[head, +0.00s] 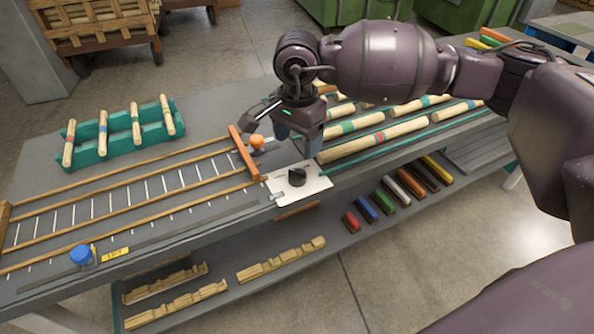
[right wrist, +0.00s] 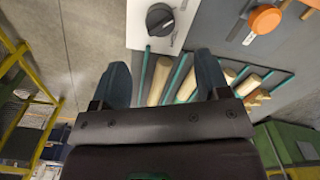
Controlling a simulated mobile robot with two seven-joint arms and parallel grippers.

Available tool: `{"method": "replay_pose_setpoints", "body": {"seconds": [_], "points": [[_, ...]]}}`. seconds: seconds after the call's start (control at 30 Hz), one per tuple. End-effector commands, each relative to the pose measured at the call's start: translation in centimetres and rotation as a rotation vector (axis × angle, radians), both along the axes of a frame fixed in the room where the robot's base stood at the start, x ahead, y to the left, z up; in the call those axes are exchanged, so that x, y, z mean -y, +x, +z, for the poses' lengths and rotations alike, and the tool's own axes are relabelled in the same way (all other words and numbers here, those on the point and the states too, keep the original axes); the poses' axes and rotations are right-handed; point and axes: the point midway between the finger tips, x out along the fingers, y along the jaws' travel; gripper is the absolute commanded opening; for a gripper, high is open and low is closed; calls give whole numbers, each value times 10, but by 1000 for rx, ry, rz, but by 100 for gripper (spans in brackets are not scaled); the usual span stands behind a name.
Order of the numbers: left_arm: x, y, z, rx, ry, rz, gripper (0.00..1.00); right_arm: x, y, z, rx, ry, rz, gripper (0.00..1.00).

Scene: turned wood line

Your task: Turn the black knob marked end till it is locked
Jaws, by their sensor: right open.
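The black knob (head: 297,177) sits on a white plate (head: 316,186) at the front edge of the bench. It also shows at the top of the right wrist view (right wrist: 160,19), with a raised grip bar across it. Its lettering is too small to read. My right gripper (head: 298,134) is open and empty, above and behind the knob in the head view. In the right wrist view its two fingers (right wrist: 162,75) are spread apart, and the knob lies beyond their tips, not touched. My left gripper is not in view.
An orange knob (head: 257,142) stands by a wooden bar left of my right gripper. A blue knob (head: 81,254) is at the front left. Turned wooden rods (head: 365,138) lie right of the plate. A green rack (head: 150,141) holds several rods. Coloured blocks (head: 383,203) lie on the lower shelf.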

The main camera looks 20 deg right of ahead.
Motion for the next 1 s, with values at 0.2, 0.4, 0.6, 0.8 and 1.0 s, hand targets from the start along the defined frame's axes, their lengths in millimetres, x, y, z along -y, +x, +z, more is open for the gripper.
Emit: {"method": "replay_pose_setpoints", "body": {"seconds": [0.2, 0.4, 0.6, 0.8, 1.0], "points": [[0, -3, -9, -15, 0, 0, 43, 0, -1, -41, -6, 2, -2, 69], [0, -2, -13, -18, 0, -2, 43, 0, -1, -72, -6, 3, -3, 69], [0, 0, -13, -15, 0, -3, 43, -1, -1, -91, -5, 3, -3, 69], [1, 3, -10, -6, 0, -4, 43, -1, 0, -96, -1, 3, -2, 69], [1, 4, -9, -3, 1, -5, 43, 0, 0, -96, -1, 3, -3, 69]]}}
